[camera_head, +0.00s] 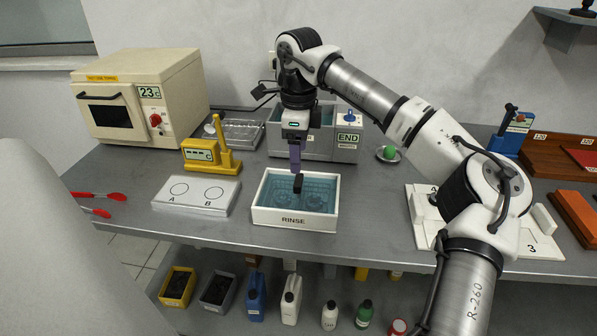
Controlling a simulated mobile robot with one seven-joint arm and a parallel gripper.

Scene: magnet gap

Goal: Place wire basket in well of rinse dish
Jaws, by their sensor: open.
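The rinse dish (294,220) is a white rectangular tray marked RINSE, holding blue-green liquid, near the front middle of the bench. Faint, wire-like outlines show in its liquid; they look like the wire basket (275,192), but I cannot make out its full shape or how it sits in the well. A black upright piece (298,184), seemingly its handle, stands over the middle of the dish. My gripper (296,168) points down just above this black piece, its purple fingers seen edge-on. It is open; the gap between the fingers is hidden.
A white block (196,196) marked A and B and a yellow device (211,155) stand left of the dish. A grey bath (343,145) marked END is behind. A white numbered board (422,236) lies right, partly behind my arm. Bench between dish and board is clear.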

